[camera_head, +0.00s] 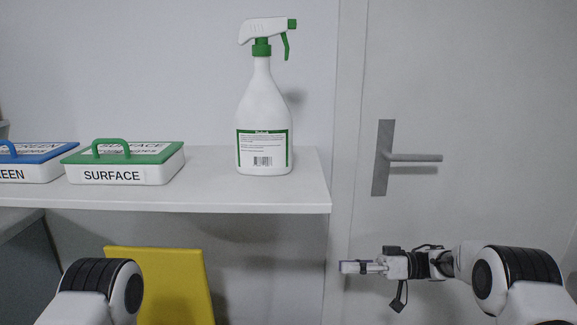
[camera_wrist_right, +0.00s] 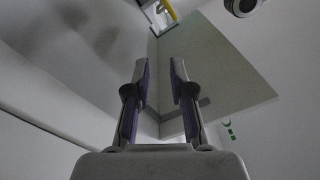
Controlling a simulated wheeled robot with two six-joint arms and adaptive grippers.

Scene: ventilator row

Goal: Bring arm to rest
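My right arm reaches in from the lower right in the head view. Its gripper (camera_head: 350,267) points left, below the shelf's right end and in front of the door side. In the right wrist view the two fingers of the right gripper (camera_wrist_right: 161,62) stand apart, with nothing between them. My left arm shows only as a rounded joint at the lower left; its gripper is out of the picture.
A white shelf (camera_head: 220,197) carries a spray bottle (camera_head: 263,112), a green-lidded SURFACE box (camera_head: 125,172) and a blue-lidded box (camera_head: 35,170). A yellow panel (camera_head: 165,285) stands below. A door handle (camera_head: 415,157) is at right.

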